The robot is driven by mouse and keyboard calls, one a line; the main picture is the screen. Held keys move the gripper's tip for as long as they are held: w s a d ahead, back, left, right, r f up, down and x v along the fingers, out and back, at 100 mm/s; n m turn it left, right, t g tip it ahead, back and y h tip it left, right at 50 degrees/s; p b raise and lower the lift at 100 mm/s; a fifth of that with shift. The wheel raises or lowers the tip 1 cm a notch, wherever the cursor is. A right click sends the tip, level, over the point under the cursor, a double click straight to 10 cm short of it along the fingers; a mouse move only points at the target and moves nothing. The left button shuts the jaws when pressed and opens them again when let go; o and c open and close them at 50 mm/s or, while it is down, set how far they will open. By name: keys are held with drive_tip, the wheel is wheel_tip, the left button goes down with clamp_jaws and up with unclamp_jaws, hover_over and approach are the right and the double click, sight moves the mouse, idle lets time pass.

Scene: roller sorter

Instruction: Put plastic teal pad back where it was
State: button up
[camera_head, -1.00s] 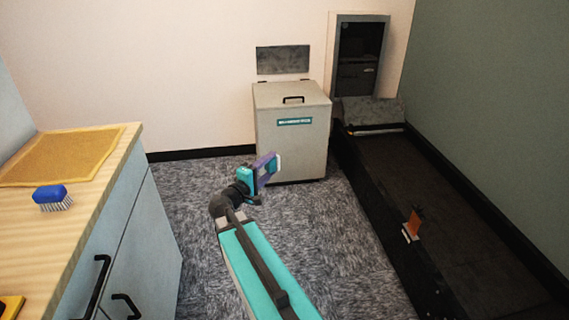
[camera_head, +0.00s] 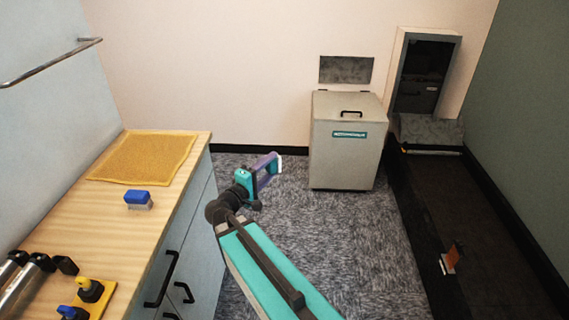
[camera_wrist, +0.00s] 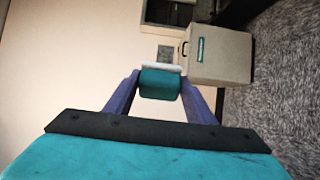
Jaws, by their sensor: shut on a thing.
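My gripper (camera_head: 268,170) is out over the carpet, between the counter and the grey bin. Its purple fingers are shut on the teal pad (camera_wrist: 160,84). In the wrist view the pad is a small teal block with a pale white face at its far end, held between the fingertips. In the head view the fingers mostly hide the pad, and a whitish edge (camera_head: 280,164) shows at the tips. The pad is held in the air, apart from any surface.
A wooden counter (camera_head: 185,190) at the left holds a yellow mat (camera_head: 145,158), a blue brush (camera_head: 138,199), and knobs on a yellow plate (camera_head: 92,300). A lidded grey bin (camera_head: 345,155) stands by the wall. A dark trough (camera_head: 425,215) with an orange-and-white item (camera_head: 450,260) lies right. Carpet between is clear.

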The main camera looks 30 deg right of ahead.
drive_tip(key=a+r+n+t+y+p, duration=0.1)
drive_tip(key=a+r+p, duration=0.5)
drive_tip(key=a, duration=0.3)
drive_tip(key=s+a+r+n+t+p, duration=0.1)
drive_tip(key=a+r+p, duration=0.6)
drive_tip(key=a+r, duration=0.1)
drive_tip(key=shift+s+a+t+y+p, duration=0.3)
drive_tip(key=shift+a+t+y, duration=0.1)
drive_tip(key=shift+a, duration=0.35)
